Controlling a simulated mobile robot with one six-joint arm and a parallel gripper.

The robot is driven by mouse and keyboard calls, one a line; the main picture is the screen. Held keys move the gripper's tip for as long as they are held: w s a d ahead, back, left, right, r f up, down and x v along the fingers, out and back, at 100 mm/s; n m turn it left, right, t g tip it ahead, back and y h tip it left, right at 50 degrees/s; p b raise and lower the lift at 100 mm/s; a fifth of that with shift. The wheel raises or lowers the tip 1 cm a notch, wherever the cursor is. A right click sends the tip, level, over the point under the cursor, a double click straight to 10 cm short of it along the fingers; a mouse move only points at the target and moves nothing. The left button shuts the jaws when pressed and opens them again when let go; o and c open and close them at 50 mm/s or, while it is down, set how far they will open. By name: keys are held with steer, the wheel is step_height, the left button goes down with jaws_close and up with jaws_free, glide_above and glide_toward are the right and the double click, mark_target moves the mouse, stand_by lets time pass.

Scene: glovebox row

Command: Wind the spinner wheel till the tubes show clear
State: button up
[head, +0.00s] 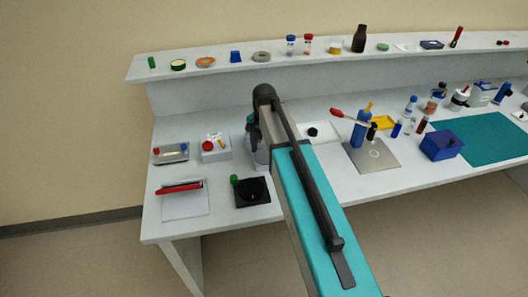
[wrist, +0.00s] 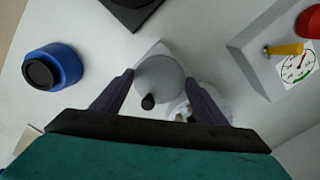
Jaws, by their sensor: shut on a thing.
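The spinner wheel (wrist: 160,72) is a round grey disc with a small black knob (wrist: 148,101) on it, seen from above in the wrist view. My gripper (wrist: 159,79) has one dark finger on each side of the disc and is shut on it. Beside the disc, a pale rounded part (wrist: 208,98) with small dark bits shows partly behind my right finger; I cannot tell whether these are the tubes or whether they are clear. In the head view the grey spinner (head: 261,153) stands on the bench, mostly hidden by my arm.
A white box (head: 216,148) with a red knob stands left of the spinner; its gauge (wrist: 300,65) shows in the wrist view. A black plate (head: 253,193) lies in front. A blue, black-topped thing (wrist: 68,63) stands apart in the wrist view. A shelf (head: 220,66) of small items runs behind.

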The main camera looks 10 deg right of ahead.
steer(key=o, duration=1.1)
steer(key=shift+c, duration=0.2)
steer(key=shift+n, duration=0.5)
